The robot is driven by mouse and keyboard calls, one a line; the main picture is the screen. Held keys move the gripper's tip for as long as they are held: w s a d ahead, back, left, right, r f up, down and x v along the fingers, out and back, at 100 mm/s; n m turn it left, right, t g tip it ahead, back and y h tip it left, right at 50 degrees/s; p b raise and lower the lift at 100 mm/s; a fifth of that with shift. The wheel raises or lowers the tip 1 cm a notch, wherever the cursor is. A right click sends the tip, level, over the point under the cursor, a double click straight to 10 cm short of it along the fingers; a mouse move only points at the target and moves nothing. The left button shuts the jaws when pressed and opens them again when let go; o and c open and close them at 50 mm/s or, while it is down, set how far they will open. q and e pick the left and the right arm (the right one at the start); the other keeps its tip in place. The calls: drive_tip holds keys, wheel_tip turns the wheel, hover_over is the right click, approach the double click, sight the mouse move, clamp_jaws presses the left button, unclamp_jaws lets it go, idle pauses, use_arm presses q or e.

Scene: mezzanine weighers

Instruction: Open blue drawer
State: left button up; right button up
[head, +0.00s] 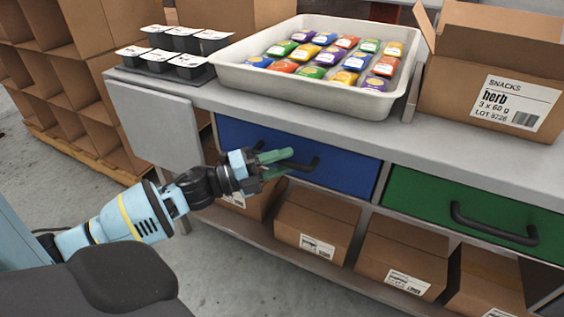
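The blue drawer (345,171) sits under the left part of the grey bench top, and its front looks flush with the frame. Its dark bar handle (309,166) is partly hidden by my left gripper. My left gripper (285,163) reaches in from the left, with its green fingers at the middle of the handle. The fingers show a gap between them, and the handle passes close to or between their tips; contact is not clear. My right gripper is not in view.
A green drawer (430,200) is to the right. On the bench top are a white tray (300,97) of coloured packs, black tubs (175,62) and an open carton (470,85). Cartons (313,222) fill the lower shelf. Floor (230,265) before the bench is clear.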

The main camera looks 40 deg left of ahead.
use_arm(q)
drive_tip(key=shift+w+d, duration=0.1)
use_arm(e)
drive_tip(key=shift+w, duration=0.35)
use_arm(q)
clamp_jaws()
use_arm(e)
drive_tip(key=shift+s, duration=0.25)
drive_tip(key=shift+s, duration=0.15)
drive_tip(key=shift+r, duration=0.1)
